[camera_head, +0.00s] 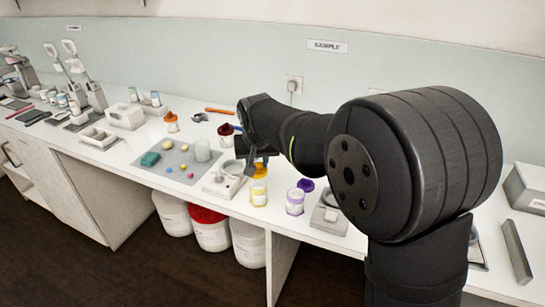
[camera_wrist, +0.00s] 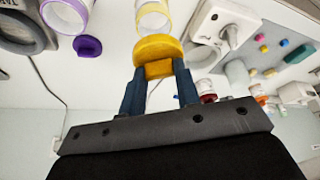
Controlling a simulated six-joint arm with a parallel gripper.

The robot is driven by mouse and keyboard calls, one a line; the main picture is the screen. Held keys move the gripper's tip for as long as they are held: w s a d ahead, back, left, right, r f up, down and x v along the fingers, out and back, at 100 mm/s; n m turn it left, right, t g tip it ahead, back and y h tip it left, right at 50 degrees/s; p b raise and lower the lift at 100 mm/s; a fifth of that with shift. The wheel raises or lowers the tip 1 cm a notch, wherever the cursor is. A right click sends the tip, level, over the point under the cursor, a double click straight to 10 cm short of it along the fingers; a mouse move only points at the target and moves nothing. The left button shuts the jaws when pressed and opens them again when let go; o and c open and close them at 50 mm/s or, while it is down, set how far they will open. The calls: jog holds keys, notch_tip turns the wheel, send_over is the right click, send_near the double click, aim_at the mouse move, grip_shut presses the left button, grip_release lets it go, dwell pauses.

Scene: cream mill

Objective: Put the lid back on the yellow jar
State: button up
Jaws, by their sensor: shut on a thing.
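My gripper (camera_wrist: 160,76) is shut on the yellow lid (camera_wrist: 158,48), which sits between its two blue fingers in the wrist view. In the head view the lid (camera_head: 261,172) shows just behind the yellow jar, partly hidden by my gripper (camera_head: 255,164). The yellow jar (camera_head: 259,196) stands upright on the white bench near its front edge, with a pale body and a yellow band. In the wrist view the jar (camera_wrist: 153,17) is just beyond the lid and cut off by the top edge. The lid is apart from the jar's mouth; its height above the bench is unclear.
A purple-banded jar (camera_head: 295,203) stands right of the yellow one, its purple lid (camera_head: 306,185) lying behind it. A white device (camera_head: 222,184) is close on the left, beside a grey mat (camera_head: 150,173) with small coloured pieces. A scale (camera_head: 330,217) stands at the right.

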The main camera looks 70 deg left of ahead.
aim_at(258, 172)
jog(key=shift+f, duration=2.2)
jog(key=shift+f, duration=0.65)
dwell(0.6)
jog(key=o, duration=1.5)
jog(key=shift+r, duration=2.3)
grip_shut()
